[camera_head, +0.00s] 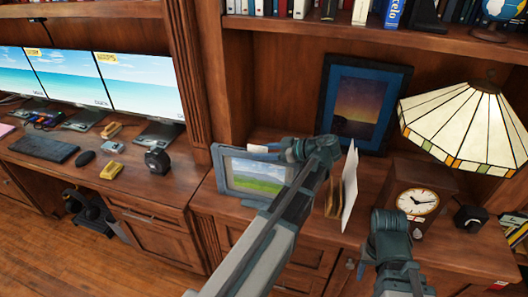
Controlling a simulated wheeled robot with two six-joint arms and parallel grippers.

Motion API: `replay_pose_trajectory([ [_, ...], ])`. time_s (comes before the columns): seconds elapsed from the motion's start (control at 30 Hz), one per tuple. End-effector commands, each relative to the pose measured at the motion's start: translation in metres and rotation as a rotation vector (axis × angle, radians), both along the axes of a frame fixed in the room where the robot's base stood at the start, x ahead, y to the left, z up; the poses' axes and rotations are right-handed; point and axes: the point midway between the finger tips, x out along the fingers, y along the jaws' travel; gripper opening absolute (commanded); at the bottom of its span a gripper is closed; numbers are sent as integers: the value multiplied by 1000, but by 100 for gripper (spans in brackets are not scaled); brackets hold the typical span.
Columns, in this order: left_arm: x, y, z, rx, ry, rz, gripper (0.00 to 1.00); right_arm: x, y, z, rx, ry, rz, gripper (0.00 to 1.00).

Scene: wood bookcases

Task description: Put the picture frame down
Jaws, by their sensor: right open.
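A grey-framed picture of a green landscape (243,180) is upright and leans slightly back at the left end of the wooden counter (215,228). My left gripper (268,150) is at the frame's top edge, towards its right corner. Its fingertips are small and partly hidden, so I cannot tell whether they are closed on the frame. My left arm covers the frame's right side. I cannot tell whether the frame's lower edge rests fully on the counter. My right gripper (390,222) is open and appears empty, in front of the clock.
A dark-framed sunset picture (362,103) leans at the back. White papers in a wooden holder (348,185), a clock (417,202), a stained-glass lamp (465,125) and a black object (470,217) crowd the right. A desk with monitors (140,82) is left.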

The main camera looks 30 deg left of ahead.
Motion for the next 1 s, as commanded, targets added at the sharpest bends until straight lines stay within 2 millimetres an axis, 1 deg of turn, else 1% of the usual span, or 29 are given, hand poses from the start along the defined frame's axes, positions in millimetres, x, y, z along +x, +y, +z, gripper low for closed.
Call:
replay_pose_trajectory([
  [0.27,0,0,0,0,0,0,58,0,0,0,0,0,0,50],
  [0.37,1,-2,3,0,0,-1,58,0,0,3,0,0,0,50],
  [0.47,2,-13,9,0,0,-2,58,0,0,9,0,0,0,50],
  [0.8,8,-76,36,0,1,-4,58,0,0,36,0,0,0,50],
  [0.9,9,-91,42,0,0,-2,58,0,0,42,0,0,0,50],
  [1.0,9,-101,45,0,0,-1,58,0,0,45,0,0,0,50],
])
